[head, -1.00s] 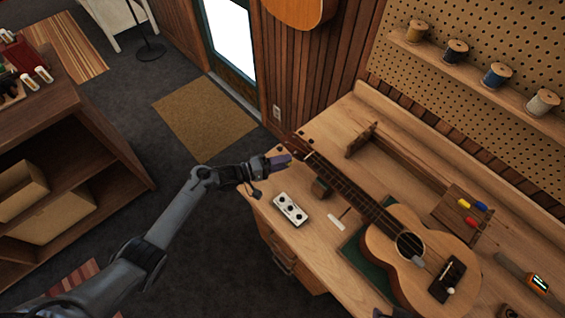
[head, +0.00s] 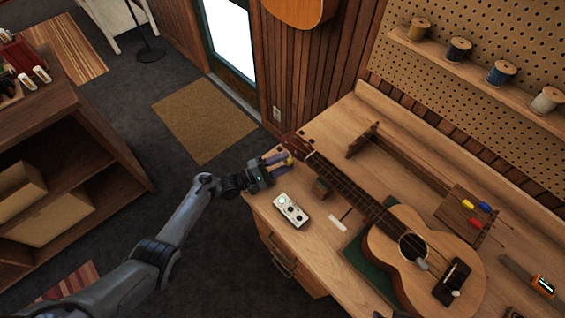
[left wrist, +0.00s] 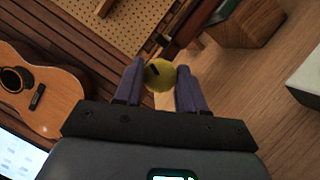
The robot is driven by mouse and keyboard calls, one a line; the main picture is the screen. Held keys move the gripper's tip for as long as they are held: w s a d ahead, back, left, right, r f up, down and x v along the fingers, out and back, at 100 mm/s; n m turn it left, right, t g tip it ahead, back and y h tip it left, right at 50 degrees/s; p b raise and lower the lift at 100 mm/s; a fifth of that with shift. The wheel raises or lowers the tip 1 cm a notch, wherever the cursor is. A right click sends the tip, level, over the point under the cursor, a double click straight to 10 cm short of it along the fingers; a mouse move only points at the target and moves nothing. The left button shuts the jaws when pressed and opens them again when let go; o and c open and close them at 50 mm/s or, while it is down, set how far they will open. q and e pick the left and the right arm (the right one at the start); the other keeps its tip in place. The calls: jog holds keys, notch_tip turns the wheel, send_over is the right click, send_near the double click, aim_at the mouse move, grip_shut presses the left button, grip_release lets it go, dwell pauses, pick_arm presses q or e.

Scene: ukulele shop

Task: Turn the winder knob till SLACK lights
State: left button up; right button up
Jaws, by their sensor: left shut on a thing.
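The yellow winder knob (left wrist: 160,76) sits between the two purple fingers of my left gripper (left wrist: 160,84) in the left wrist view. My left gripper (head: 282,162) is shut on it at the ukulele's headstock (head: 294,142) in the head view, where only a bit of yellow shows. The ukulele (head: 416,245) lies face up on the bench. A small white box (head: 291,211) with three round spots stands on the bench just below the gripper. Its upper-left spot glows green; I cannot read its labels.
The wooden workbench (head: 325,252) carries a neck rest block (head: 322,187) and a rack with red and yellow-handled tools (head: 464,208). String spools stand on the shelf behind.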

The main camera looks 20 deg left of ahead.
dwell(0.3)
pick_arm(q)
jog(key=o, duration=0.8)
jog(key=shift+c, duration=0.2)
jog(key=v, duration=0.9)
jog(key=shift+s+a+f, duration=0.15)
jog(key=shift+s+a, duration=0.05)
jog(key=shift+a, duration=0.05)
jog(key=shift+s+a, duration=0.4)
